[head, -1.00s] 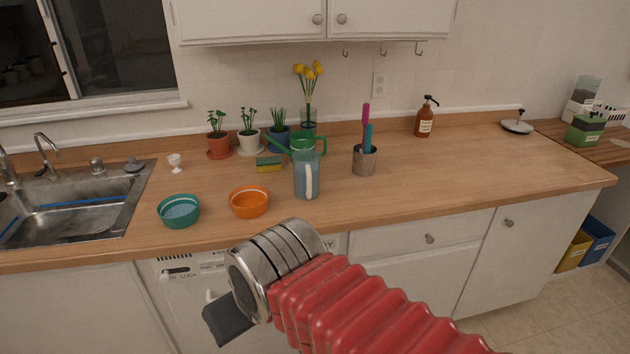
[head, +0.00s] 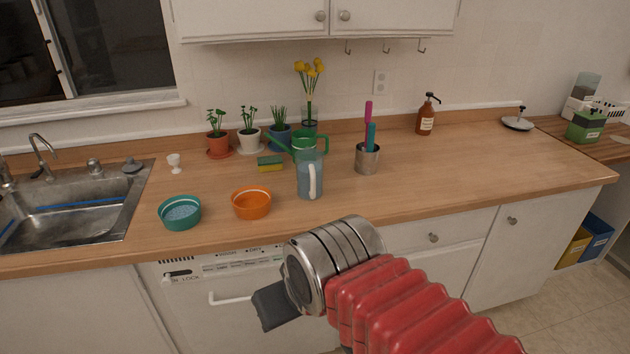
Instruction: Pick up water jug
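The water jug (head: 305,180) is a blue-grey translucent pitcher with a pale handle facing me. It stands upright on the wooden counter, near the front edge. A green watering can (head: 304,143) stands just behind it and partly overlaps it in the picture. My gripper (head: 272,306) is a dark block at the end of the steel wrist, below and in front of the counter edge and apart from the jug. Its fingers cannot be made out, so I cannot tell whether it is open or shut.
An orange bowl (head: 252,205) and a teal bowl (head: 180,215) sit left of the jug. A utensil cup (head: 367,160) stands to its right, and a sponge (head: 270,164) behind left. Potted plants line the wall. The counter right of the cup is mostly clear.

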